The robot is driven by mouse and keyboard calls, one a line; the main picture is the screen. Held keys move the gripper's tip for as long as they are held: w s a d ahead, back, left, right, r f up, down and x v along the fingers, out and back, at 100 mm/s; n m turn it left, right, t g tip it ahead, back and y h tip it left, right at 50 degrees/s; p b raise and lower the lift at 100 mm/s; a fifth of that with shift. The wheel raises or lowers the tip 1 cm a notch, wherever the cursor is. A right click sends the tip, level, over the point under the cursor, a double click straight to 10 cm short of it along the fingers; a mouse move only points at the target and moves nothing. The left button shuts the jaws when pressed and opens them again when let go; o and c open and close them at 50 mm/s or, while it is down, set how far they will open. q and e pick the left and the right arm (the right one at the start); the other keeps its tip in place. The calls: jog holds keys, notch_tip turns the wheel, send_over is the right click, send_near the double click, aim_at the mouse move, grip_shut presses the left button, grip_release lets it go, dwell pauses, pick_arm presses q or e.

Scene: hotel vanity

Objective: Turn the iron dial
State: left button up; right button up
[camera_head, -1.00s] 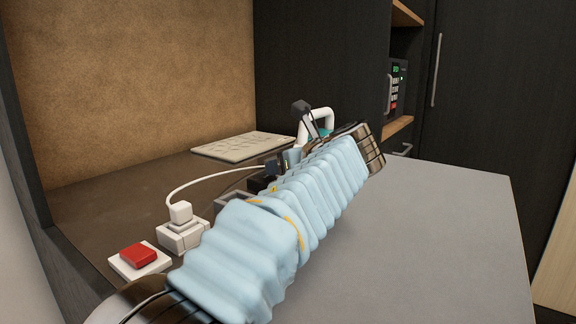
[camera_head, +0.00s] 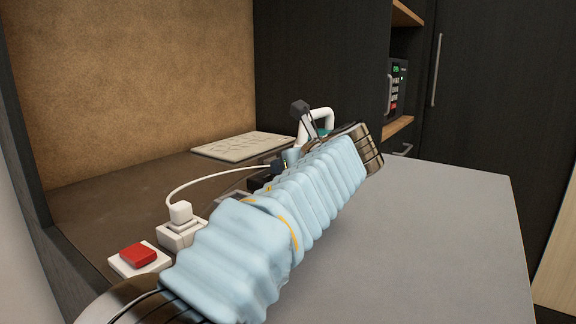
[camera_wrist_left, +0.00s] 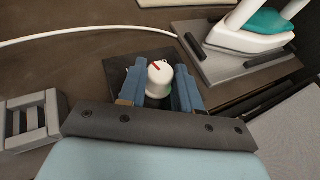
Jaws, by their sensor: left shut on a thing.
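The dial (camera_wrist_left: 160,74) is a small round white knob with a red mark, on a dark square base (camera_wrist_left: 122,72) in the left wrist view. The white and teal iron (camera_wrist_left: 254,27) stands on a grey plate to the right of the dial. In the head view my arm hides the dial, and only the iron's white handle (camera_head: 327,115) and a little teal show behind it. My right gripper is not in view.
A white cord (camera_head: 215,175) runs from a plug in a white socket (camera_head: 182,236) towards my gripper. A red button (camera_head: 138,254) sits in front of the socket. A pale patterned board (camera_head: 245,146) lies behind. The grey tabletop (camera_head: 440,240) at right is clear.

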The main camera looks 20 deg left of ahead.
pick_arm(q)
jog(key=shift+m+h, duration=0.3)
jog(key=shift+s+a+m+t+h, duration=0.15)
jog(key=shift+a+m+t+h, duration=0.05)
jog(key=shift+m+t+h, duration=0.75)
jog(key=m+h, duration=0.1)
jog(key=m+t+h+p, duration=0.1)
jog(key=shift+a+r+m+h, duration=0.2)
jog(key=shift+m+h, duration=0.05)
jog(key=shift+h, duration=0.1)
jog(key=m+h+p, duration=0.1)
jog(key=h+p, duration=0.1)
jog(key=m+h+p, duration=0.1)
jog(key=m+p, duration=0.1)
jog(key=shift+s+a+r+t+h+p, duration=0.1)
jog(key=shift+a+t+h+p, duration=0.05)
jog(key=shift+t+h+p, duration=0.2)
jog(key=shift+m+h+p, duration=0.65)
jog(key=shift+m+p, duration=0.05)
jog(key=shift+f, duration=0.25)
jog(key=shift+f, duration=0.1)
jog(key=o, duration=1)
